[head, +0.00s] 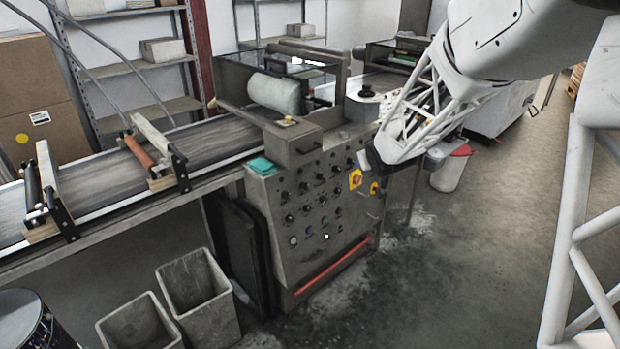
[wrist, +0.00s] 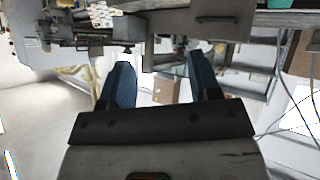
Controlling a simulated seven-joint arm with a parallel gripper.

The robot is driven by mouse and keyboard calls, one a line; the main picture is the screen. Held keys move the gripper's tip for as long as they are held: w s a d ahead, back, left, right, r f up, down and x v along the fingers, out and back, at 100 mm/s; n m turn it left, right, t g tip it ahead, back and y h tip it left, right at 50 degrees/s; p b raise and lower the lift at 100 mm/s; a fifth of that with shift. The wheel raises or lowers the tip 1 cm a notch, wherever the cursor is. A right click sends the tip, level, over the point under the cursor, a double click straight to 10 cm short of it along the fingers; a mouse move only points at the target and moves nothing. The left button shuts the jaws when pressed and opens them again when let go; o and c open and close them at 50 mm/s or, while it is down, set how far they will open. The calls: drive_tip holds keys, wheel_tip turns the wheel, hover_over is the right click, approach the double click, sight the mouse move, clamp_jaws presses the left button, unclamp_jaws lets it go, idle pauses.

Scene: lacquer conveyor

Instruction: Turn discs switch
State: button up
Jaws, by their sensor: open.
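The control panel (head: 316,205) is the sloped grey front of the conveyor machine, with several dark knobs and small buttons. Two yellow plates with rotary switches, an upper one (head: 355,179) and a lower one (head: 374,188), sit at its right edge. The labels are too small to read, so I cannot tell which knob is the discs switch. My gripper (head: 369,161) is close to the panel's upper right edge, just above the yellow plates. In the wrist view its two blue fingers stand apart with nothing between them (wrist: 161,66).
The conveyor belt (head: 90,175) runs to the left, with roller frames across it. Two empty grey bins (head: 198,290) stand on the floor in front. A white bucket (head: 451,168) with a red rim stands behind my arm. The floor right of the panel is clear.

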drive_tip(key=w+a+f+n+t+y, duration=0.1)
drive_tip(key=w+a+f+y, duration=0.15)
drive_tip(key=w+f, duration=0.35)
drive_tip(key=w+a+f+n+t+y, duration=0.1)
drive_tip(key=w+a+f+n+y, duration=0.1)
drive_tip(key=w+a+f, duration=0.3)
drive_tip(key=n+y, duration=0.3)
drive_tip(key=y, duration=0.3)
approach(305, 186)
drive_tip(key=shift+w+a, duration=0.25)
drive_tip(key=shift+w, duration=0.25)
drive_tip(key=shift+x, duration=3.9)
drive_tip(key=c, duration=0.9)
